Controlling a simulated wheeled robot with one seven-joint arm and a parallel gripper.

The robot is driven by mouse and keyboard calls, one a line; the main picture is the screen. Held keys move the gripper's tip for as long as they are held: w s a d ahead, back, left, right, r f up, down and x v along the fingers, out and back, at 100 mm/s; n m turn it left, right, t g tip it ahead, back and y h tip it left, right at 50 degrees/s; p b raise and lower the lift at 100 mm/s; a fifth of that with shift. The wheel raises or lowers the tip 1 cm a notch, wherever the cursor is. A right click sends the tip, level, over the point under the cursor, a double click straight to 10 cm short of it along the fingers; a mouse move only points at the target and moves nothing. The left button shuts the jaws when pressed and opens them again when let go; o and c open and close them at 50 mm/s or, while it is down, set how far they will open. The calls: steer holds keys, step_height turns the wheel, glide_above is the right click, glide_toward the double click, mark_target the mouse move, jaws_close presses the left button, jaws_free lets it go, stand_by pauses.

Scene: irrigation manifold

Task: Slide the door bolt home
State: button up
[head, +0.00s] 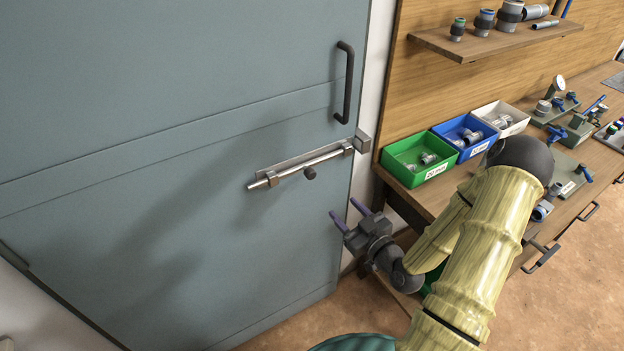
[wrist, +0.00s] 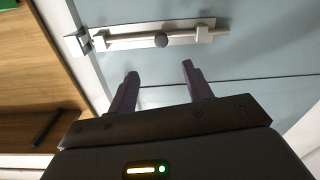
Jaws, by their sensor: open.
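The door bolt (head: 305,164) is a silver rod in brackets on a plate, mounted on the blue-grey door (head: 150,130). A dark round knob (head: 309,173) sticks out from the rod near its middle. The keeper (head: 362,141) is a grey block on the frame at the bolt's right end. I cannot tell whether the rod's tip is inside it. My gripper (head: 346,213) is open and empty, below and right of the knob, apart from it. In the wrist view the knob (wrist: 161,40) lies beyond the two purple fingers (wrist: 158,80), between them sideways, and the keeper (wrist: 78,41) is at the left.
A dark pull handle (head: 346,82) stands on the door above the bolt. Right of the frame is a wooden bench with green (head: 418,158), blue (head: 465,136) and white (head: 501,117) bins, close to my arm. The door face around the bolt is clear.

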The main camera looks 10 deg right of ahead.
mark_target(313, 176)
steer(key=b+x, duration=0.3)
steer(key=x, duration=1.3)
steer(key=shift+w+a+b, duration=0.1)
steer(key=shift+a+b, duration=0.05)
steer(key=shift+b, duration=0.2)
steer(key=shift+c, duration=0.4)
jaws_close()
